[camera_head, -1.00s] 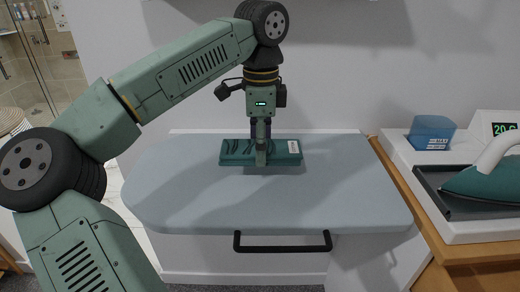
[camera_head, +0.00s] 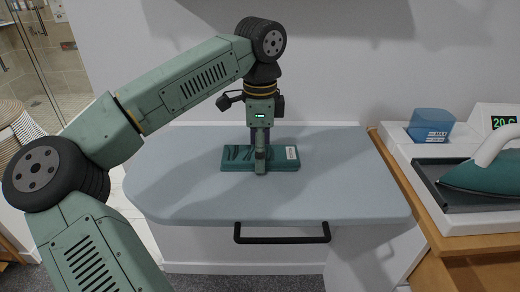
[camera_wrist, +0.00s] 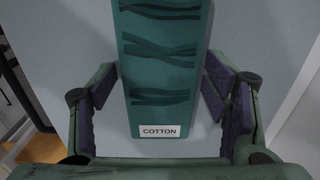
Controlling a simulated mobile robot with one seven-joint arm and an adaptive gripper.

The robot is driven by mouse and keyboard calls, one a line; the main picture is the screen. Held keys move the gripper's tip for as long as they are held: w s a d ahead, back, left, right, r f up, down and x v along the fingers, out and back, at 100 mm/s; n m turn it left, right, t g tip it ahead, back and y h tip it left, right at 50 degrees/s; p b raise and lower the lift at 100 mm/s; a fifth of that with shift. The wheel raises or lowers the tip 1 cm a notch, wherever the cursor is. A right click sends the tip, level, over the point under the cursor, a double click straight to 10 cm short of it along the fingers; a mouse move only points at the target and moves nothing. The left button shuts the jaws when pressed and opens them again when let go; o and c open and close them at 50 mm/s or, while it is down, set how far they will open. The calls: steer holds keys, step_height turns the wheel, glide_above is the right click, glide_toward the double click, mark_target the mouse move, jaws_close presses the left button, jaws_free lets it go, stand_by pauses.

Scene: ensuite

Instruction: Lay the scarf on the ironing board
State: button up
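The scarf (camera_head: 240,157) is a folded teal bundle with dark wavy stripes. It lies flat on the pale blue-grey ironing board (camera_head: 335,190), near the middle towards the back. My gripper (camera_head: 262,162) reaches straight down over the scarf's middle, with one finger in front of its near side. In the wrist view the scarf (camera_wrist: 160,70) runs between the two fingers, with its "COTTON" label at the lower end. The fingers of my gripper (camera_wrist: 161,75) stand apart at its two long sides, with narrow gaps. The far finger is hidden in the head view.
A wooden-edged counter at right holds a teal iron (camera_head: 482,176) on a dark tray and a blue container (camera_head: 431,125). A black handle bar (camera_head: 282,240) sits below the board's front edge. The board is clear around the scarf. A wall stands behind.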

steer(key=shift+o, duration=0.6)
steer(key=shift+r, duration=0.1)
steer(key=shift+r, duration=0.25)
step_height(320, 180, up, 12)
steer(key=b, duration=0.1)
steer(key=shift+f, duration=0.15)
